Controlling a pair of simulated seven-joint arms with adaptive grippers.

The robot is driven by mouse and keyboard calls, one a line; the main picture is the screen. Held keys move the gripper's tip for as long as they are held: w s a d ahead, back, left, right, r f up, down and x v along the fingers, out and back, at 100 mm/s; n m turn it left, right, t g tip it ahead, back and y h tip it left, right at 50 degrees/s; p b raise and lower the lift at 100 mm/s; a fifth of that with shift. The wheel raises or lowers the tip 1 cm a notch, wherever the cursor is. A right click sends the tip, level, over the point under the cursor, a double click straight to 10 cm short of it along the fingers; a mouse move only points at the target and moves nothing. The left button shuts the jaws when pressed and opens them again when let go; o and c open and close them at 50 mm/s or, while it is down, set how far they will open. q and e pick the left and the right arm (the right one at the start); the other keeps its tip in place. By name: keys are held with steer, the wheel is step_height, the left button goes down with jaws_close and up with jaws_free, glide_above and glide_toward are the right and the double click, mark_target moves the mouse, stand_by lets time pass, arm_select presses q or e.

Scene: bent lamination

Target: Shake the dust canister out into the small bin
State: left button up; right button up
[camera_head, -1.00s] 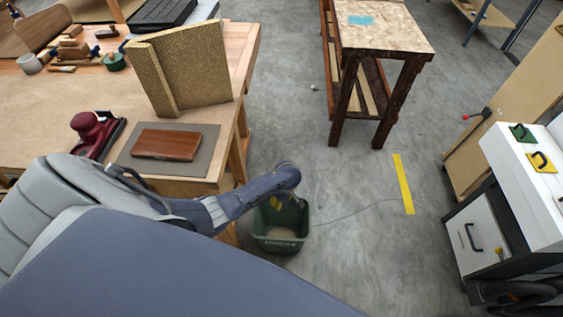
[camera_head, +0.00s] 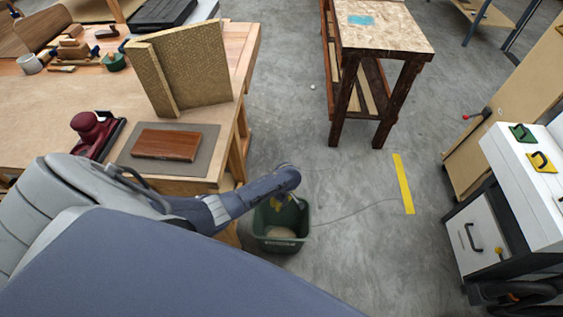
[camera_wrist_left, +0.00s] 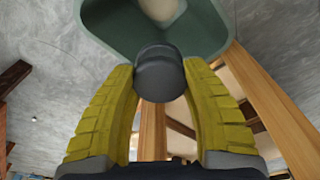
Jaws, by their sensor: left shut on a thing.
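The green small bin (camera_head: 281,245) stands on the floor beside the workbench, with pale material in its bottom. My left gripper (camera_head: 281,203) reaches down over the bin's mouth, partly hidden by my own wrist in the head view. In the left wrist view its yellow fingers (camera_wrist_left: 160,85) are shut on the dark grey dust canister (camera_wrist_left: 160,73). The canister is at the bin's opening, and the bin's rim (camera_wrist_left: 215,35) shows just beyond it. I cannot make out the canister in the head view. My right gripper is not in view.
The workbench (camera_head: 60,87) at left carries a red sander (camera_head: 95,130), a brown wooden block (camera_head: 168,145) on a grey mat and a tan panel piece (camera_head: 190,70). A small table (camera_head: 385,35) stands behind. A thin cord lies right of the bin; the middle floor is clear.

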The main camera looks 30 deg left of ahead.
arm_select(q)
step_height(320, 180, up, 4)
steer(key=shift+f, duration=0.1)
step_height(320, 180, down, 4)
steer(key=shift+w, duration=0.1)
step_height(320, 180, up, 4)
steer(key=shift+f, duration=2.05)
